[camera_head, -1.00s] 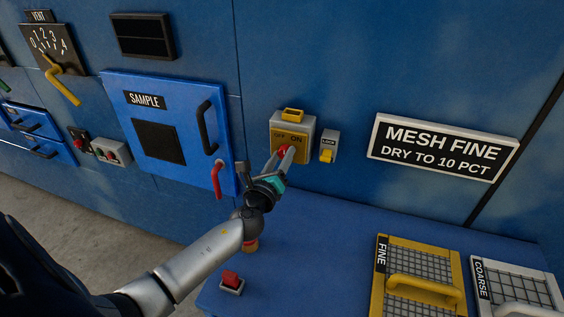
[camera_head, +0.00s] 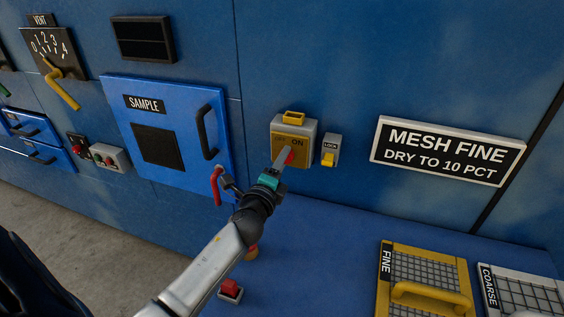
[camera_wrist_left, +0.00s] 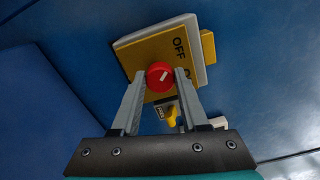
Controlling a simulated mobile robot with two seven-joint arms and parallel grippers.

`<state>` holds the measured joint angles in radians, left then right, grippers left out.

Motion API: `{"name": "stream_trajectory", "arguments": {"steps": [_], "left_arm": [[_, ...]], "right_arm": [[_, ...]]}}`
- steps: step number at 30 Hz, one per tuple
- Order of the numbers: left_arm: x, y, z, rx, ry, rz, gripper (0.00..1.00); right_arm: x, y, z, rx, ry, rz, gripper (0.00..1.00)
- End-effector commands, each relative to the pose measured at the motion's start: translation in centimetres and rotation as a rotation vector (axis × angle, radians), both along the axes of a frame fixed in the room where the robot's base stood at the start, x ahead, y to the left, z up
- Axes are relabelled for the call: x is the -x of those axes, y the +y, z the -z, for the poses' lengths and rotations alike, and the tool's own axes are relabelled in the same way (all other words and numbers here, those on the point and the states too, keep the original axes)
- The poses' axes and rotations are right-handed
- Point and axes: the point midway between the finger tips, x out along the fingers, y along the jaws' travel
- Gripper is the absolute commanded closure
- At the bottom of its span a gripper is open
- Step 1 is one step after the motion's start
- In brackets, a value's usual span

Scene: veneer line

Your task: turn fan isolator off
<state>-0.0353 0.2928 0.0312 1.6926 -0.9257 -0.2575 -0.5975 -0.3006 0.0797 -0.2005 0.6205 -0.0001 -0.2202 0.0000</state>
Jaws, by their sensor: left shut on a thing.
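The fan isolator is a grey box with a yellow face (camera_head: 306,139) marked OFF and ON, on the blue wall. Its red knob (camera_head: 290,156) shows in the wrist view as a round disc (camera_wrist_left: 160,75) with a white mark slanting to the upper right there. My left gripper (camera_head: 285,157) is shut on this knob, one finger on each side (camera_wrist_left: 159,82). In the head view the gripper hides part of the knob and the lower face. In the wrist view OFF is legible and ON is partly covered by a finger. My right gripper is not in view.
A small LOCK unit (camera_head: 330,150) with a yellow tab is just right of the isolator. The SAMPLE door (camera_head: 180,114) with a black handle and red lever (camera_head: 216,186) is left. Below are a blue ledge (camera_head: 325,240), a red button (camera_head: 230,289) and the FINE screen (camera_head: 385,300).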

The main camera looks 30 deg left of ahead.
Motion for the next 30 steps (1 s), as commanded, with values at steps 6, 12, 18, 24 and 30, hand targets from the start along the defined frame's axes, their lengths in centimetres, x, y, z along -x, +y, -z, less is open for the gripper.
{"name": "stream_trajectory", "arguments": {"steps": [6, 12, 18, 24, 30], "left_arm": [[0.00, -0.09, 0.09, 0.047, -0.010, 0.002, 1.00], [-0.01, -0.10, 0.10, 0.058, -0.012, 0.002, 1.00], [-0.02, -0.11, 0.09, 0.059, -0.013, 0.002, 1.00], [-0.01, -0.09, 0.07, 0.058, -0.012, 0.002, 0.40], [-0.01, -0.05, 0.04, 0.055, -0.013, 0.001, 0.26]], "right_arm": [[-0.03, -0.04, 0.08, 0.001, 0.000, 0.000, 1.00], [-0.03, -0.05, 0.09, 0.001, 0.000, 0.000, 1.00], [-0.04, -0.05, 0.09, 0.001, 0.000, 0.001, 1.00], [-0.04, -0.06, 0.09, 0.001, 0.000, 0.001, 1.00], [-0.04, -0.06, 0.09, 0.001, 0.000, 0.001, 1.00]]}}
